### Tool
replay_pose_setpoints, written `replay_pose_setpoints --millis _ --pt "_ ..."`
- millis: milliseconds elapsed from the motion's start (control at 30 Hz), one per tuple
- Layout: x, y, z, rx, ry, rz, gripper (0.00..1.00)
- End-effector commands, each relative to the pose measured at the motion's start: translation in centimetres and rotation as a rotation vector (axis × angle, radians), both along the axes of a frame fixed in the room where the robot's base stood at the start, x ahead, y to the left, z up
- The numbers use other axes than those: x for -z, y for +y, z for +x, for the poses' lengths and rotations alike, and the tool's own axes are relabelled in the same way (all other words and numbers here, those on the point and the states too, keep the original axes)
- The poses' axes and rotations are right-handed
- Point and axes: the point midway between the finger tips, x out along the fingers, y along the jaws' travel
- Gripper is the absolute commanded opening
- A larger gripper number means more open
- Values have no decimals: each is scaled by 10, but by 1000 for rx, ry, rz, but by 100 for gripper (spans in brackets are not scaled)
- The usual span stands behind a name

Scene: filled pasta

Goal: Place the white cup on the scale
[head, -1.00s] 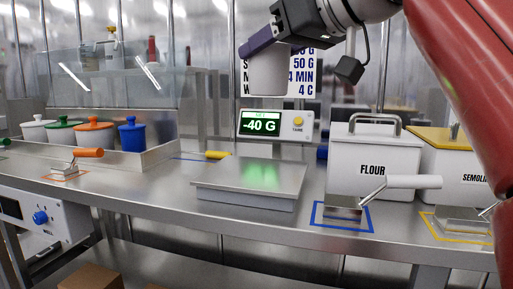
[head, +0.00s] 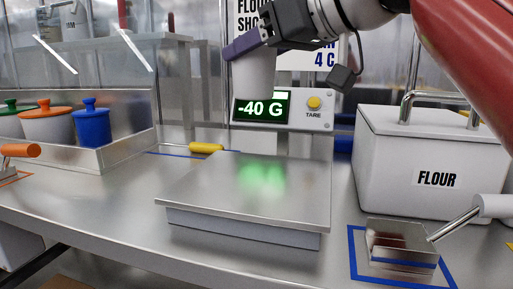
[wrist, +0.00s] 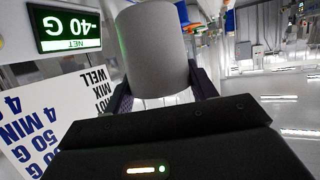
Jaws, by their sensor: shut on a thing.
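The white cup (head: 254,76) is in my gripper (head: 246,46), above the back part of the scale. My gripper is shut on the cup near its top. In the wrist view the cup (wrist: 154,50) sits between the two dark fingers of my gripper (wrist: 158,84). The scale's steel plate (head: 290,192) is bare, with a green glow reflected in it. The scale display (head: 262,109) behind it reads -40 G, and the cup hangs just in front of its top edge. There is a clear gap between cup and plate.
A white flour bin (head: 400,150) stands right of the scale. A metal scoop (head: 400,243) lies in a blue outline at front right. A yellow-handled tool (head: 206,148) lies behind the scale. Lidded pots, including a blue one (head: 90,125), stand in a tray at left.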

Motion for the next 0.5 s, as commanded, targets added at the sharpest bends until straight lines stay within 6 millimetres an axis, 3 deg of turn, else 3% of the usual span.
replay_pose_setpoints --millis 33,200,500 --pt "21 0 -2 -4 0 2 29" --pt "62 0 -1 -2 1 1 29" --pt "93 0 0 0 -1 1 29"
